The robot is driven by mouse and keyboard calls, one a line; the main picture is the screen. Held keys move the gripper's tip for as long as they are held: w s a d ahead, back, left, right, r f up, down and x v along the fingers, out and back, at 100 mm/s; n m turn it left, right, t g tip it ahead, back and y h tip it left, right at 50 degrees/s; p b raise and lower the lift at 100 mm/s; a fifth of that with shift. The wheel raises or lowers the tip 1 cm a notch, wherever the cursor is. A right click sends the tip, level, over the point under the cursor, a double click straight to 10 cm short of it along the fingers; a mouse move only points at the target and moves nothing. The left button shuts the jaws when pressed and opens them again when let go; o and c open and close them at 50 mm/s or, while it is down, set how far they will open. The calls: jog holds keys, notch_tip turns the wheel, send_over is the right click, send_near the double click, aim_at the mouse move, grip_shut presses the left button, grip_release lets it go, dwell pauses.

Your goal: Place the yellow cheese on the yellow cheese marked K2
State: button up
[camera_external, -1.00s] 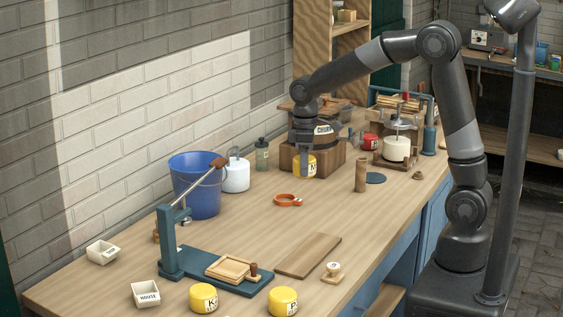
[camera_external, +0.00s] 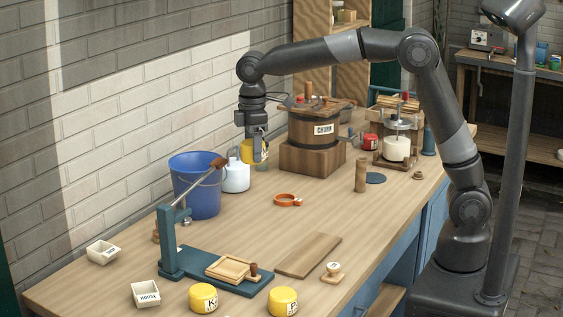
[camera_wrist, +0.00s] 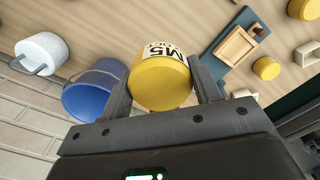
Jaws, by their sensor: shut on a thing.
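My gripper (camera_external: 254,158) is shut on a yellow cheese (camera_external: 246,151) and holds it in the air above the bench, left of the churn. In the wrist view this cheese (camera_wrist: 161,82) sits between both fingers, with a white label reading M5. The yellow cheese marked K (camera_external: 203,298) stands on the bench at the front; the rest of its label is too small to read. Another yellow cheese, marked P (camera_external: 283,301), stands to its right. My gripper is well behind and above both.
A blue bucket (camera_external: 195,190) and a white jug (camera_external: 236,176) stand below and left of my gripper. A teal press (camera_external: 170,245) with a raised lever stands between there and the front cheeses. The wooden churn (camera_external: 315,130), an orange ring (camera_external: 288,200) and a board (camera_external: 309,255) are also on the bench.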

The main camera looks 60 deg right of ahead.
jog(key=s+a+n, duration=0.1)
jog(key=a+n, duration=0.2)
jog(key=a, duration=1)
jog(key=n, duration=0.2)
send_over(202, 289)
notch_tip(202, 289, down, 13)
jog(key=shift+d+r, duration=0.15)
jog(key=shift+r, duration=0.05)
jog(key=shift+f, duration=0.15)
jog(key=shift+s+f, duration=0.1)
jog(key=shift+f, duration=1.85)
jog(key=shift+f, duration=0.1)
jog(key=o, duration=1.1)
